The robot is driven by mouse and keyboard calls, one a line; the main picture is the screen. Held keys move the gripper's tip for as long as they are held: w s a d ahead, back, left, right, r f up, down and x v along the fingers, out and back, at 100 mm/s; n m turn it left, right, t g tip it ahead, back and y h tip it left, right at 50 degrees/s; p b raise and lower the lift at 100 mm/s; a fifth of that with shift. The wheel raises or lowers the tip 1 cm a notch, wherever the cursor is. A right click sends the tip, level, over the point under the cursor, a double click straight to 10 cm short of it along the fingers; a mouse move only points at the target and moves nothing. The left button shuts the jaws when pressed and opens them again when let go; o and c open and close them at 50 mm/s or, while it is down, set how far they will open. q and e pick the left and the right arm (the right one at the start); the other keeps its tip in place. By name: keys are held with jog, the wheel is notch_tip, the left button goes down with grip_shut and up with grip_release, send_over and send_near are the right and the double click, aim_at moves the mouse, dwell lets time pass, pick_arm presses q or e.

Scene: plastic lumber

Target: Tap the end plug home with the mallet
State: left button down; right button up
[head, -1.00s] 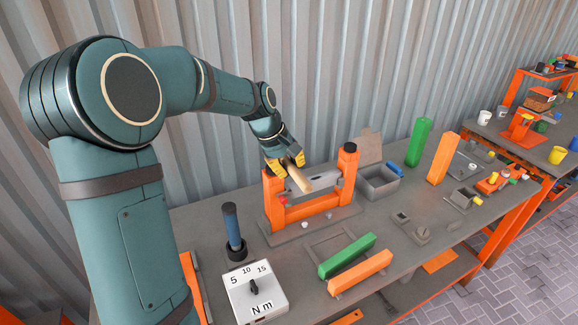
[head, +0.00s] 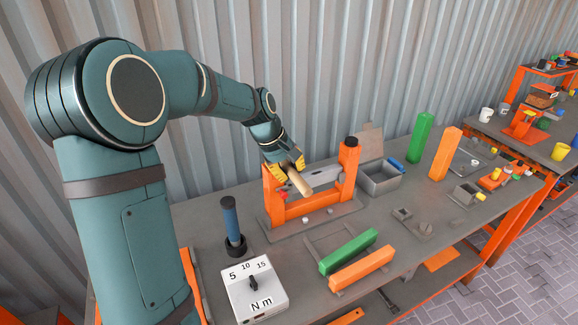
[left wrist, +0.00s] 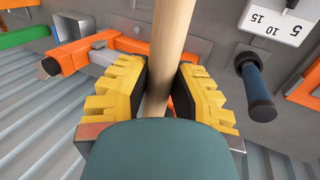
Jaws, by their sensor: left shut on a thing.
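My left gripper (head: 287,166) is shut on the pale wooden handle of the mallet (head: 300,184). In the left wrist view the handle (left wrist: 158,55) passes between the yellow fingers (left wrist: 160,92) and out at the top edge; the mallet's head does not show clearly. The gripper is over the left part of an orange frame (head: 306,208) with two upright posts. A black end cap (head: 351,141) tops the right post; I cannot tell whether it is the end plug meant. The left post's top (head: 271,177) is partly hidden by the gripper. My right gripper is not in view.
A blue-handled tool (head: 231,219) stands in a black holder left of the frame. A torque box (head: 254,290) is in front. Green (head: 349,250) and orange (head: 361,268) bars lie to the right. A grey bin (head: 382,182) and upright green (head: 421,138) and orange (head: 445,153) bars stand behind.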

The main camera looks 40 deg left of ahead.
pick_arm(q)
jog(key=shift+w+f, duration=0.1)
jog(key=shift+f, duration=0.15)
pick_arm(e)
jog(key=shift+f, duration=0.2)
pick_arm(q)
jog(key=shift+f, duration=0.25)
jog(key=shift+r+p, duration=0.45)
jog(key=shift+p, duration=0.15)
notch_tip(320, 180, up, 3)
jog(key=p, duration=0.2)
jog(key=shift+r+p, duration=0.15)
jog(key=shift+p, duration=0.2)
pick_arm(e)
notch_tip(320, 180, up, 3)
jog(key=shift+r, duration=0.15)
